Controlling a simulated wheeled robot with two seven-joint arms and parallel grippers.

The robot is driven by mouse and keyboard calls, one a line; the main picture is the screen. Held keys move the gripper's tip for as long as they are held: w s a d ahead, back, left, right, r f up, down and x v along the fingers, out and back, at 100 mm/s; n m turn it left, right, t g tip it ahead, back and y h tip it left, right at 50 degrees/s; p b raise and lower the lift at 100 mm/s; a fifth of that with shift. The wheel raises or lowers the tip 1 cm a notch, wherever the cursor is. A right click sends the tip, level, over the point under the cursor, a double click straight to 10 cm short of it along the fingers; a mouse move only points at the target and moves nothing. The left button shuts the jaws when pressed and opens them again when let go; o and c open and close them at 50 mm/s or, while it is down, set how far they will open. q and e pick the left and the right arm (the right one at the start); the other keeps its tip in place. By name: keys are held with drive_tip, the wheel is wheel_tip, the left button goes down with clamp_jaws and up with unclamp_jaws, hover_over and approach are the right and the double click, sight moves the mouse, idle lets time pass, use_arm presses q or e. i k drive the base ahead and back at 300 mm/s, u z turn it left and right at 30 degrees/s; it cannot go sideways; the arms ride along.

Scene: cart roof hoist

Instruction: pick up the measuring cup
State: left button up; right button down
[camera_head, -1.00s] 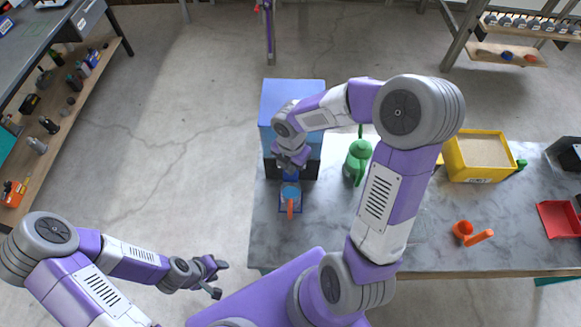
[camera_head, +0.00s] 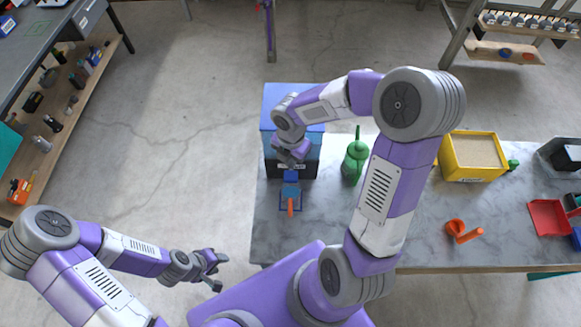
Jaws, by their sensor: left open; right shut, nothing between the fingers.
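An orange cup with a straight handle (camera_head: 455,227), which looks like the measuring cup, lies on the right part of the grey marbled table. My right gripper (camera_head: 291,163) is shut and empty, well to the left of the cup, in front of the blue and black box. A small blue item with an orange handle (camera_head: 290,208) lies just below it; I cannot tell whether they touch. My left gripper (camera_head: 219,273) is open and empty, off the table's left edge.
The blue-topped black box (camera_head: 272,107) stands at the table's left. A green can (camera_head: 355,162) stands between it and my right forearm. A yellow bin (camera_head: 452,172) and a red dustpan-like tray (camera_head: 548,217) are at the right. The table around the orange cup is mostly clear.

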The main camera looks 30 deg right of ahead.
sight(292, 192)
drive_tip(key=k, duration=1)
